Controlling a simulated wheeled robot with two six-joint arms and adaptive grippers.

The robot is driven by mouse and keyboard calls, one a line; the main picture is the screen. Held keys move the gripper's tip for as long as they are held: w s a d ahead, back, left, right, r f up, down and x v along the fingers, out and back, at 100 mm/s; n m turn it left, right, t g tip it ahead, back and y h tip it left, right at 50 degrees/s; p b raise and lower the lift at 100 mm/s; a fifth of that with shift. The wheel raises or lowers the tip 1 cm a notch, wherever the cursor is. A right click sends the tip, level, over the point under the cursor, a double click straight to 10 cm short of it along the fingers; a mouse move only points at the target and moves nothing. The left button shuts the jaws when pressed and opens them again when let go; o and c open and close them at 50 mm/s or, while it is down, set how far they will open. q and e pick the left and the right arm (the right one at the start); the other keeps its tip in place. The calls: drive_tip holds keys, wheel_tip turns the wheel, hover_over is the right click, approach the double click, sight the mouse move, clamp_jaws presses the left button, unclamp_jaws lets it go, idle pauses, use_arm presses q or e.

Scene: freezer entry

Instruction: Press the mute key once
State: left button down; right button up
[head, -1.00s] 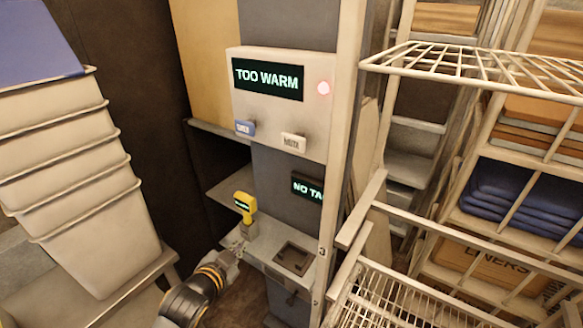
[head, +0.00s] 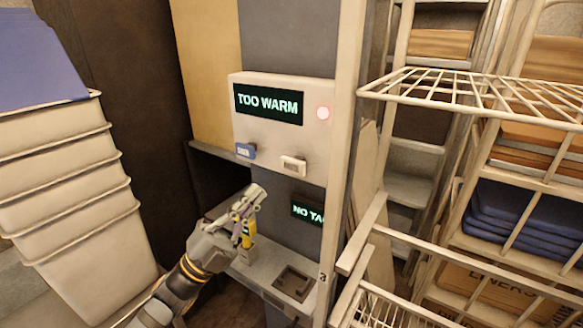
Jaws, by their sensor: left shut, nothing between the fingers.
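A pale control box (head: 247,116) on the grey post shows "TOO WARM" on its dark display (head: 268,104). My left gripper (head: 256,195) is shut and empty, below the box and apart from both keys, pointing up and right. It partly covers a yellow handheld device (head: 248,236) in a holder. My right gripper is not in view.
A small screen (head: 306,211) reading "NO TA", cut off by the upright, sits below the box. A shelf with a square recess (head: 293,283) is under it. Stacked white bins (head: 75,190) stand at left. Wire racks (head: 450,95) crowd the right side.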

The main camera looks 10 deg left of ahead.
use_arm(q)
drive_tip(key=w+b, duration=0.1)
drive_tip(key=p, duration=0.3)
approach(294, 162)
drive_tip(key=s+r+x, duration=0.1)
drive_tip(key=x, duration=0.4)
drive_tip(key=shift+w+d, duration=0.15)
drive_tip(key=shift+w, duration=0.05)
idle(0.7)
drive_tip(key=shift+w+d, duration=0.15)
drive_tip(key=shift+w, duration=0.2)
drive_tip(key=shift+w+d, duration=0.15)
drive_tip(key=shift+w, duration=0.3)
idle(0.9)
idle(0.3)
drive_tip(key=shift+s+a, duration=0.3)
drive_tip(key=shift+s, duration=0.55)
